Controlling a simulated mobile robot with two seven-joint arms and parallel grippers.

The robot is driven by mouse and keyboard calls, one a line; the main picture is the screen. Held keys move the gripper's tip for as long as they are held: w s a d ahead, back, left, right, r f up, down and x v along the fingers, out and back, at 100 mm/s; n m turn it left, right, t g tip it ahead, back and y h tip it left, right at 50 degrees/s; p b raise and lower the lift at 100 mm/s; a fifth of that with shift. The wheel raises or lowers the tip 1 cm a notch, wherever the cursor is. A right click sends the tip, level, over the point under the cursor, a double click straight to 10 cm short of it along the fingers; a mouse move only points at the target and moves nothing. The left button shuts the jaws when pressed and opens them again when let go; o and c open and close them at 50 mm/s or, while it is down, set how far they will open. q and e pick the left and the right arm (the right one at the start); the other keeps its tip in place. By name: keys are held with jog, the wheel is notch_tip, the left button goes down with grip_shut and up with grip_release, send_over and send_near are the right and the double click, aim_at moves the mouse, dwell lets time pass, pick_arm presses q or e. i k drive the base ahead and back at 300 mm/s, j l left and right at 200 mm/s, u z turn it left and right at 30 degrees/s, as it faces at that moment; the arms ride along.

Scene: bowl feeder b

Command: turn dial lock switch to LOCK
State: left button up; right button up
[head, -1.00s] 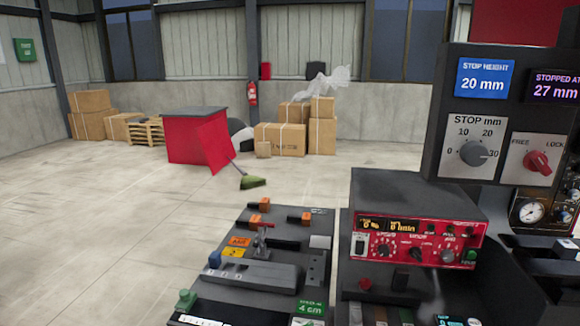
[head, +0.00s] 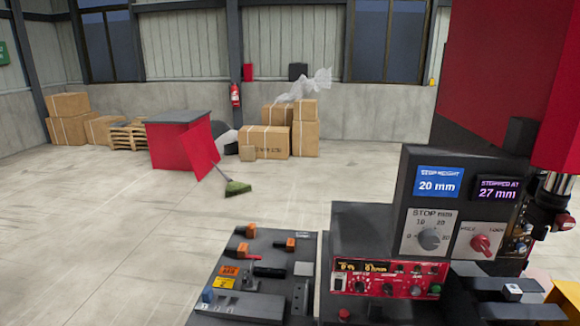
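The dial lock switch (head: 481,243) is a red knob on a light plate, at the lower right of a dark panel in the head view. Its plate carries FREE at upper left and LOCK at upper right; the print is small and blurred. I cannot tell for certain which label the knob points to. Beside it on the left is the grey STOP mm dial (head: 430,239). Above them, a blue display (head: 438,184) reads 20 mm and a purple-lettered display (head: 498,189) reads 27 mm. Neither of my grippers is in view.
A red-fronted control box (head: 388,280) stands below the panel. A dark switch board (head: 262,270) is left of it. A red machine column (head: 490,75) rises behind the panel. Boxes (head: 292,138), a red cabinet (head: 178,138) and a broom (head: 236,187) stand farther back on open floor.

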aim_at(480, 244)
jog(key=z, duration=1.25)
jog(key=i+l+u, duration=0.1)
jog(key=u, duration=0.35)
jog(key=l+u, duration=0.2)
jog(key=u, duration=0.2)
jog(key=i+l+u, duration=0.1)
jog(key=u, duration=0.35)
